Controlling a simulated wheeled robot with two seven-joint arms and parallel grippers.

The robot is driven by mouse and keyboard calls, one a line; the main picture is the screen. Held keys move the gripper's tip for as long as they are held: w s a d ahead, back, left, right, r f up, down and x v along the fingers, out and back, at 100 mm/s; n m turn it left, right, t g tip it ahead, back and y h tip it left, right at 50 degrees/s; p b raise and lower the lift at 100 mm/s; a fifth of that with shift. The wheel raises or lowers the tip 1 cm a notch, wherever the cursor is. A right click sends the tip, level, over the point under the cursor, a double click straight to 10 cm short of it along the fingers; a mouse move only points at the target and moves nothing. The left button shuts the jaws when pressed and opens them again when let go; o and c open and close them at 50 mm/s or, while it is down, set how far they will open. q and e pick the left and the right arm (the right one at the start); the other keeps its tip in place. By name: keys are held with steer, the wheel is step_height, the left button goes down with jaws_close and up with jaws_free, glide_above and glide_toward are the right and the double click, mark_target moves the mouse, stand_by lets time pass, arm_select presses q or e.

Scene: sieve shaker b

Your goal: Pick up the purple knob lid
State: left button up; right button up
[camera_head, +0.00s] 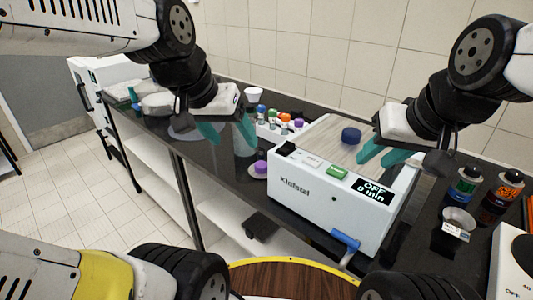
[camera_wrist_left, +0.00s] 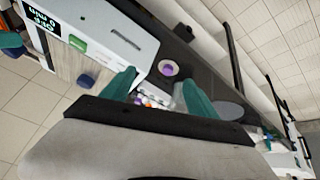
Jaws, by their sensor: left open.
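The purple knob lid (camera_head: 260,167) has a pale round rim and a purple knob on top. It sits on the dark counter (camera_head: 226,168), left of the white shaker box (camera_head: 318,205). In the left wrist view the lid (camera_wrist_left: 168,68) lies a little beyond the fingertips. My left gripper (camera_head: 228,134) is open and empty, above the counter and behind the lid, not touching it. Its teal fingers also show in the left wrist view (camera_wrist_left: 158,88). My right gripper (camera_head: 376,158) is open over the shaker's top, beside a blue knob (camera_head: 351,136).
A clear beaker-like vessel (camera_head: 245,142) stands close to my left gripper. Several small coloured-capped items (camera_head: 282,120) and a white cup (camera_head: 253,94) are behind. Bottles (camera_head: 466,186) and a small metal bowl (camera_head: 458,220) stand at right. The counter's front edge is near the lid.

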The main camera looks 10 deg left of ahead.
arm_select(q)
steer(key=w+f+m+g, duration=0.2)
steer(key=w, duration=0.7)
steer(key=m+g+y, duration=0.1)
steer(key=m+g, duration=0.1)
steer(key=m, duration=0.3)
glide_toward(261, 164)
steer(key=shift+w+d+f, duration=0.25)
steer(key=shift+w+d, duration=0.05)
steer(key=shift+w, duration=0.1)
steer(key=f, duration=0.8)
steer(key=shift+w+d, duration=0.2)
steer(key=shift+d, duration=0.05)
steer(key=c, duration=1.4)
